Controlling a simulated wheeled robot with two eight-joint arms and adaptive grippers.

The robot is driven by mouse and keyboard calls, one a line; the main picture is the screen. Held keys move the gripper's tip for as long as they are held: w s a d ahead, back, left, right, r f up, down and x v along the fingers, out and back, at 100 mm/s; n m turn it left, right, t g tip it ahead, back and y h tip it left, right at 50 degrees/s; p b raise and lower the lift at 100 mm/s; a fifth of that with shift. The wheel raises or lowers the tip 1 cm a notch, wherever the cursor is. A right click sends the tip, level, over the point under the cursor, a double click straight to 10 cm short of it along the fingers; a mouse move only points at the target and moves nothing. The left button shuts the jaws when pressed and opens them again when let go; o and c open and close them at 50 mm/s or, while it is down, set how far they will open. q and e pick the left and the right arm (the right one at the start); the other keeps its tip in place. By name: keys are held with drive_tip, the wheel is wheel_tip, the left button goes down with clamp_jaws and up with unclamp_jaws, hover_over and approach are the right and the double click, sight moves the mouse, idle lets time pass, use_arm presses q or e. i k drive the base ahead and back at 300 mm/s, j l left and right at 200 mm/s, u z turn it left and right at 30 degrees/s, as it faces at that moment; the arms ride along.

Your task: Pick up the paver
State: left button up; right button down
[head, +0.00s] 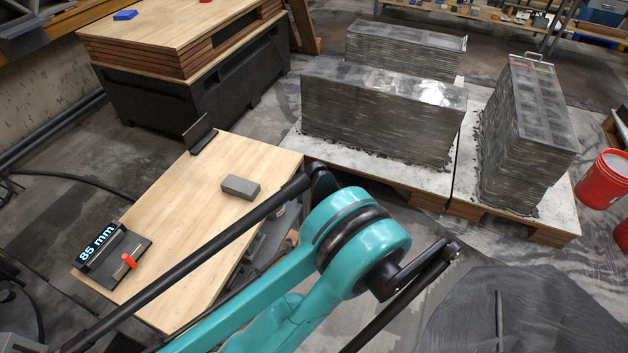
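The paver (240,187) is a small grey rectangular block. It lies flat on the light wooden tabletop (190,225), near its right side. Nothing is seen touching the paver apart from the tabletop. My teal arm with black rods crosses the foreground, and one rod passes just below and right of the paver in the picture. I make out neither gripper in this view.
A dark fixture (130,245) with an "85 mm" display and a red handle sits at the table's near left. A black bracket (201,134) stands at the far edge. Layered concrete blocks (380,112) stand on pallets beyond. A red bucket (603,180) is at right.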

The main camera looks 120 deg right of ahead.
sight(247, 190)
drive_tip(key=z, duration=3.6)
drive_tip(key=i+l+u, duration=0.2)
drive_tip(key=i+l, duration=0.2)
drive_tip(key=l, duration=0.25)
drive_tip(key=i+l+u, duration=0.2)
drive_tip(key=i+l, duration=0.15)
drive_tip(key=l, duration=0.35)
drive_tip(key=i+l, duration=0.2)
drive_tip(key=l, duration=0.15)
drive_tip(key=i+l+u, duration=0.15)
drive_tip(key=l, duration=0.2)
drive_tip(key=i+l+u, duration=0.1)
drive_tip(key=l, duration=0.3)
